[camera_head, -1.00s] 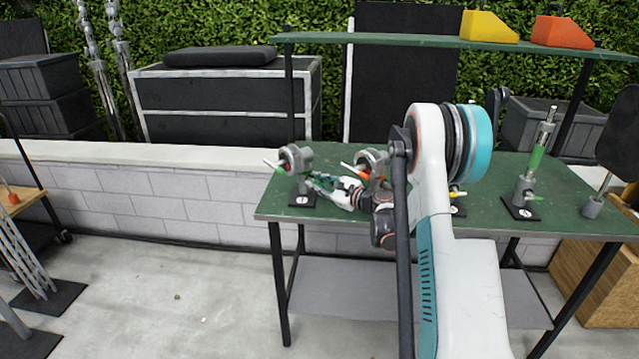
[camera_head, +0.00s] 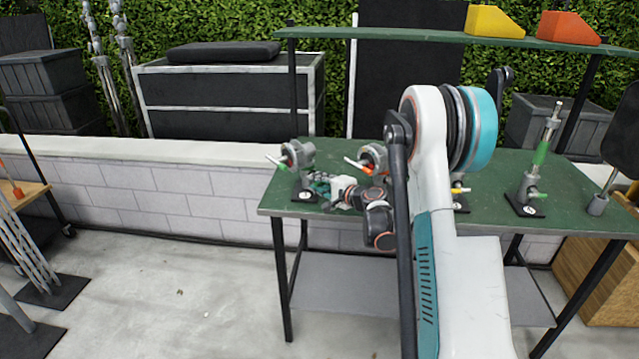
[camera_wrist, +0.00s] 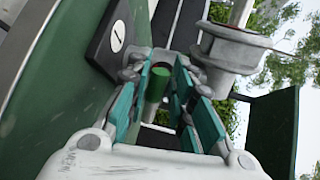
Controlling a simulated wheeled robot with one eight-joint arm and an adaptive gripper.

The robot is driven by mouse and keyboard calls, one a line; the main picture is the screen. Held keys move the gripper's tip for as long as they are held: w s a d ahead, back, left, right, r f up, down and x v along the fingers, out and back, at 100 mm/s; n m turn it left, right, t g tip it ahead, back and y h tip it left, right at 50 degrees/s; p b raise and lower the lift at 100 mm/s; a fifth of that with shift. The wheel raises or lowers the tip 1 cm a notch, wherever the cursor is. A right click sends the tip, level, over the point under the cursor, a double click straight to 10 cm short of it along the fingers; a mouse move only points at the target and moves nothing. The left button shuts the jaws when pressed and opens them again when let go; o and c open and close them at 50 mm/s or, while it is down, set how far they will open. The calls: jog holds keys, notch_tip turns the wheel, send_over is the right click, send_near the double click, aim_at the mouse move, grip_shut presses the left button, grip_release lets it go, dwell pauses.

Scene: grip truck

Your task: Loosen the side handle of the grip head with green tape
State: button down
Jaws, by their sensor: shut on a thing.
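The left grip head (camera_head: 303,156) stands upright on its post on a black base labelled 1 (camera_head: 304,195), at the left end of the green table. A lever with a green part sticks out from its left. In the wrist view, the grey head (camera_wrist: 230,48) is at upper right and the base (camera_wrist: 117,36) at upper left. My gripper (camera_head: 318,184) is low beside this head. It also shows in the wrist view (camera_wrist: 165,70), its teal-padded fingers closed around a green cylindrical piece (camera_wrist: 157,84). The fingers partly hide this piece; I cannot tell its full shape.
A grip head with a red-orange lever (camera_head: 373,158) stands just right of my gripper. A stand with green tape (camera_head: 541,152) is at the table's right. My arm hides the table's middle.

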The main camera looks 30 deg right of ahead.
jog(key=n, duration=0.1)
jog(key=n+h, duration=0.1)
jog(key=n, duration=0.1)
jog(key=shift+f, duration=0.35)
jog(key=n, duration=0.1)
jog(key=n+h, duration=0.1)
jog(key=n, duration=0.1)
jog(key=shift+f+t, duration=0.25)
jog(key=shift+t, duration=0.05)
jog(key=n, duration=0.3)
jog(key=shift+d+f+h, duration=0.2)
jog(key=shift+h, duration=0.2)
jog(key=shift+w+d+f+n+t+h, duration=0.1)
jog(key=shift+n+t, duration=0.05)
jog(key=shift+n, duration=0.35)
jog(key=shift+s+d+n+t+h, duration=0.1)
jog(key=shift+n+t, duration=0.1)
jog(key=shift+n, duration=0.3)
jog(key=shift+w+f+n+t+h, duration=0.1)
jog(key=shift+n+t, duration=0.05)
jog(key=shift+n, duration=0.35)
jog(key=c, duration=1.4)
grip_release()
jog(key=shift+d, duration=0.1)
